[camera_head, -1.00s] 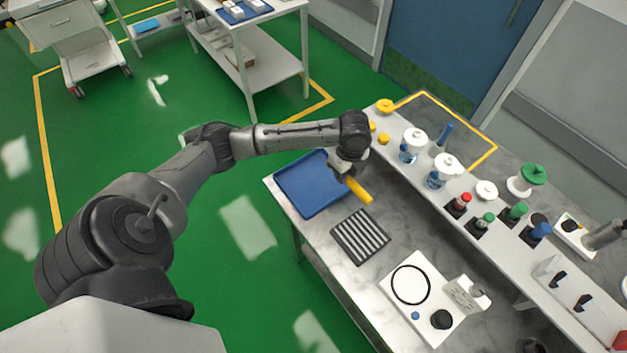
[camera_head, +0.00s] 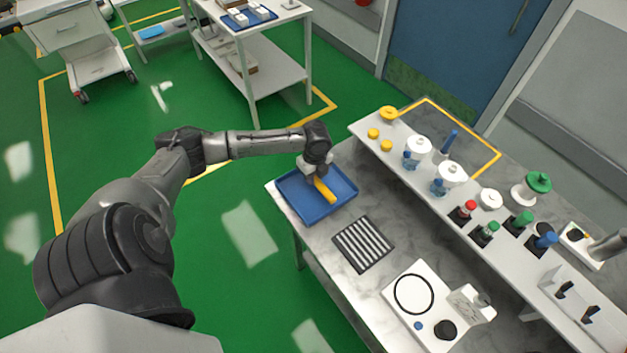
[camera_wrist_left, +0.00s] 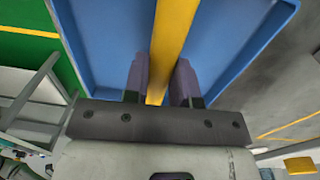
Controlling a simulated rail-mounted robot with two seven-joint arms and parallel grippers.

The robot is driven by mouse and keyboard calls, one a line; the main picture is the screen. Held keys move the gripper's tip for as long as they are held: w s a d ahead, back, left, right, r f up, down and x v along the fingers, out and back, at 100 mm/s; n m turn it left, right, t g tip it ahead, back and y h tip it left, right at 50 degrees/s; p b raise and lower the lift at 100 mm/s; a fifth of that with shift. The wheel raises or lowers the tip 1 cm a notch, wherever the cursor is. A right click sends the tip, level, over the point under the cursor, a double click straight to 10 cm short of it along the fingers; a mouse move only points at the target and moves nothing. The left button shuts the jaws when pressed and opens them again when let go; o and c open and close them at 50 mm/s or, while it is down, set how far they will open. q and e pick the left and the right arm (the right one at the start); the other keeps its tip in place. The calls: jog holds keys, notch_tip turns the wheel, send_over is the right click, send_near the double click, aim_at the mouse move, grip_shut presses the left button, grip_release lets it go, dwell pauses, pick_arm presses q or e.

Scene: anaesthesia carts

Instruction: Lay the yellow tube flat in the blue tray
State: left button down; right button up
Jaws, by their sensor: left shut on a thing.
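The yellow tube (camera_head: 325,191) is held by my left gripper (camera_head: 316,178) over the blue tray (camera_head: 290,204) at the table's far left corner. In the left wrist view the tube (camera_wrist_left: 171,40) runs between the two fingers of my left gripper (camera_wrist_left: 160,85), which is shut on it. The tray's blue floor (camera_wrist_left: 110,40) shows behind the tube on both sides. The tube lies within the tray's outline in the head view; I cannot tell whether it touches the tray floor. My right gripper is not in view.
A striped black rack (camera_head: 363,244) lies beside the tray. A white board with a black ring (camera_head: 413,294) is nearer the front. A raised white shelf (camera_head: 400,150) with bottles and caps runs along the right. Grey table top is clear between tray and shelf.

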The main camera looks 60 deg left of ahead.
pick_arm(q)
notch_tip(320, 180, down, 3)
jog(key=shift+s, duration=0.1)
jog(key=shift+f, duration=0.1)
jog(key=c, duration=0.9)
grip_release()
